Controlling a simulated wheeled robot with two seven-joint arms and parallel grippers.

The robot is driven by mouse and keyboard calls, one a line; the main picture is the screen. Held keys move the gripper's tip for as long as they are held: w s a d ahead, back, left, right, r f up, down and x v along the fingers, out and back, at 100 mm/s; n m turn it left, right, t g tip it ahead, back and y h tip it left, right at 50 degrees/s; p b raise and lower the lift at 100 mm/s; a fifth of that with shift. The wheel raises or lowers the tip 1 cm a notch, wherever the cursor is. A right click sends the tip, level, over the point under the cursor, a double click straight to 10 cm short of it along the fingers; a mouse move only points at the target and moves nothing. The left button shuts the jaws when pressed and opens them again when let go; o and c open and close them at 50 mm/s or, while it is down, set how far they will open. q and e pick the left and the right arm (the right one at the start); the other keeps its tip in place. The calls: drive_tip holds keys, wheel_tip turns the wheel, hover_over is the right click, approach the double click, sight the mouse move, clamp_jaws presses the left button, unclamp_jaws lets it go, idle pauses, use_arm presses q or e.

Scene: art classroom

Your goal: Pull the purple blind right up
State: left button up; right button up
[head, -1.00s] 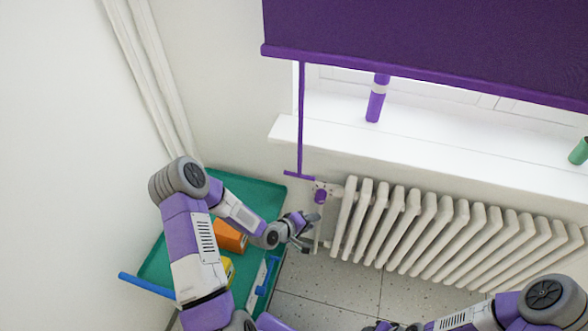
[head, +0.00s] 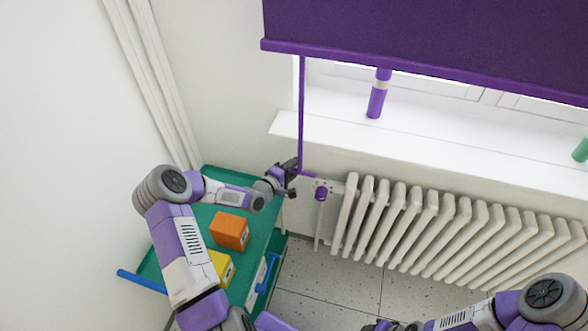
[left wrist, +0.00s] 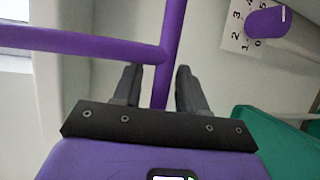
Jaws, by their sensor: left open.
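The purple blind (head: 420,40) hangs partway over the window at the top of the head view, its bottom bar above the sill. A thin purple rod (head: 301,115) hangs down from its left end. A short crossbar is at the rod's foot; in the left wrist view the crossbar (left wrist: 80,42) runs off to the left. My left gripper (head: 289,178) is at the rod's lower end. In the left wrist view its fingers (left wrist: 157,78) are open, with the rod (left wrist: 172,30) between them, not clamped. My right arm shows at the lower right, its fingers out of frame.
A white radiator (head: 450,228) stands under the window sill (head: 430,145), with a purple valve knob (head: 321,194) close to the gripper. A green trolley (head: 210,174) holds an orange box (head: 229,231) and a yellow box (head: 220,264). A purple tube (head: 377,98) stands on the sill.

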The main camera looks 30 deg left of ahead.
use_arm(q)
drive_tip(key=shift+w, duration=0.15)
clamp_jaws()
wheel_tip(320, 180, up, 5)
drive_tip(key=p, duration=0.2)
drive_tip(key=shift+f+p, duration=0.1)
drive_tip(key=shift+p, duration=0.3)
unclamp_jaws()
drive_tip(key=shift+f, duration=0.1)
